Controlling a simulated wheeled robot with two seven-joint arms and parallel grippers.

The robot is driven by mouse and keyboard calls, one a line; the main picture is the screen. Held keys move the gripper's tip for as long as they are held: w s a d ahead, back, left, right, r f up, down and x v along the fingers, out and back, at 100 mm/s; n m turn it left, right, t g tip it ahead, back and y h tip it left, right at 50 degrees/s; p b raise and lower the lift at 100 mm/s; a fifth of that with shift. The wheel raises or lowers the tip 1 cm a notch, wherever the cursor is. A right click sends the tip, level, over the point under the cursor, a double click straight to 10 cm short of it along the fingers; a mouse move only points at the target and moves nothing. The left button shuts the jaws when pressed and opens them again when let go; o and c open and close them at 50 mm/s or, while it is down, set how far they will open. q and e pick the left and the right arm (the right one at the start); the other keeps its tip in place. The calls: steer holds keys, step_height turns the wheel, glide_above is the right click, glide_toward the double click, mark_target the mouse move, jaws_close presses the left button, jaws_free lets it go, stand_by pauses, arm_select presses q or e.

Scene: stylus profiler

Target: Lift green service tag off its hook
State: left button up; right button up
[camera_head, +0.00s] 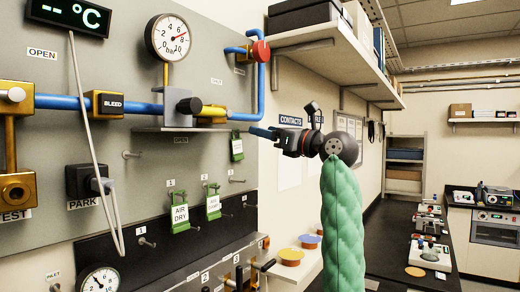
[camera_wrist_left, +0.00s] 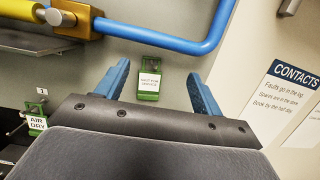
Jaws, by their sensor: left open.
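A green service tag (camera_head: 237,149) with a white label hangs on the grey panel, below the blue pipe. In the left wrist view the tag (camera_wrist_left: 149,83) shows between my two blue fingers, slightly left of centre, its small label reading roughly "for service". My left gripper (camera_head: 256,131) points at the panel just right of the tag in the head view. In the left wrist view the gripper (camera_wrist_left: 158,70) is open, with nothing clearly held. Whether the fingers reach beside the tag or stop short of it cannot be told. The tag's hook is hard to make out.
Two green "AIR DRY"-type tags (camera_head: 180,217) (camera_head: 213,207) hang lower left. The blue pipe (camera_wrist_left: 170,40) and brass fitting (camera_wrist_left: 75,18) run just above the tag. A small ledge (camera_head: 180,130) and bare pegs (camera_head: 132,154) stick out. A loaded shelf (camera_head: 325,42) overhangs my arm.

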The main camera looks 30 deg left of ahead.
mark_target(238, 147)
arm_select(q)
steer(key=a+f+h+p, duration=0.1)
steer(key=a, duration=0.1)
steer(key=a+f+p, duration=0.1)
steer(key=a+p, duration=0.1)
steer(key=a, duration=0.1)
steer(key=a+f+n+h+p, duration=0.1)
steer(key=a+f, duration=0.1)
steer(key=shift+w+a+g+h, duration=0.1)
steer(key=shift+a+g+h, duration=0.05)
steer(key=shift+g+h, duration=0.15)
steer(key=shift+a+f, duration=0.1)
steer(key=shift+a, duration=0.2)
arm_select(e)
steer(key=s+d+f, duration=0.1)
steer(key=s+d, duration=0.1)
steer(key=s, duration=0.7)
steer(key=shift+s+f+g, duration=0.3)
steer(key=shift+s, duration=0.1)
arm_select(q)
steer(key=shift+c, duration=0.2)
jaws_close()
arm_select(e)
steer(key=shift+w, duration=0.1)
